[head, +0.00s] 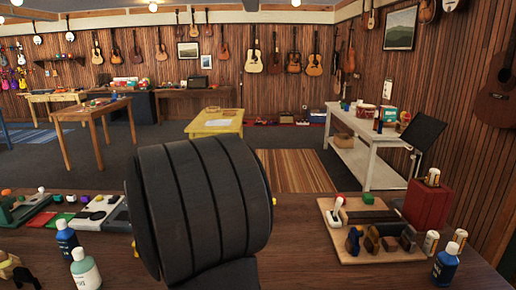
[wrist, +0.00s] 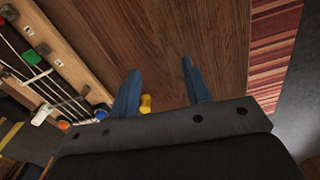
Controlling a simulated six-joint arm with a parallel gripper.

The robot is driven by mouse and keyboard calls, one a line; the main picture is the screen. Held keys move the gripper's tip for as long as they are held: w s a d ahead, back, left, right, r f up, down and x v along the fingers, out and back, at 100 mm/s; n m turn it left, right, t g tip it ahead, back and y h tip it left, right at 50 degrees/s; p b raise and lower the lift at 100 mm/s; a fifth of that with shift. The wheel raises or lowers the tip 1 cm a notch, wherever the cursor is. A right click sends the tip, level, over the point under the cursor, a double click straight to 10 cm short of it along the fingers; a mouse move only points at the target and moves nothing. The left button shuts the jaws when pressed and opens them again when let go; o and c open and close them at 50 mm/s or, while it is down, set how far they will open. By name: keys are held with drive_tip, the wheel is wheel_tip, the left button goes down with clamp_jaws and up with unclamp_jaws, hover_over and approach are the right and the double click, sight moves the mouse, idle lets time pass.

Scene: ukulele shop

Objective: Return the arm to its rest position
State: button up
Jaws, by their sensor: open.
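My gripper (wrist: 161,90) shows in the wrist view with its two blue fingers apart and nothing between the tips. Below it is a bare stretch of the brown wooden bench (wrist: 175,30). A small yellow object (wrist: 146,104) shows beside the left finger, partly hidden by the gripper's body. In the head view a thick dark ribbed link of my arm fills the middle. The gripper itself is not visible there.
A wooden tool board (head: 350,250), a red box (head: 428,204) and another blue bottle (head: 446,265) are at right. The wrist view shows a stringed board (wrist: 62,50) at left.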

drive_tip(key=s+d+f+m, duration=0.1)
drive_tip(key=s+d, duration=0.2)
drive_tip(key=s, duration=0.5)
drive_tip(key=a+f, duration=0.2)
drive_tip(key=a, duration=0.1)
drive_tip(key=s+a+f, duration=0.1)
drive_tip(key=a, duration=0.2)
drive_tip(key=a+f, duration=0.2)
drive_tip(key=a, duration=0.1)
drive_tip(key=shift+s+a+f, duration=0.1)
drive_tip(key=shift+s+f, duration=0.2)
drive_tip(key=shift+s, duration=0.1)
drive_tip(key=w+d+r, duration=0.2)
drive_tip(key=d+r, duration=0.4)
drive_tip(key=d, duration=0.3)
drive_tip(key=w+a+n, duration=0.1)
drive_tip(key=w+a, duration=0.1)
drive_tip(key=w, duration=0.6)
drive_tip(key=shift+a+r, duration=0.3)
drive_tip(key=shift+a, duration=0.1)
drive_tip(key=shift+s, duration=0.1)
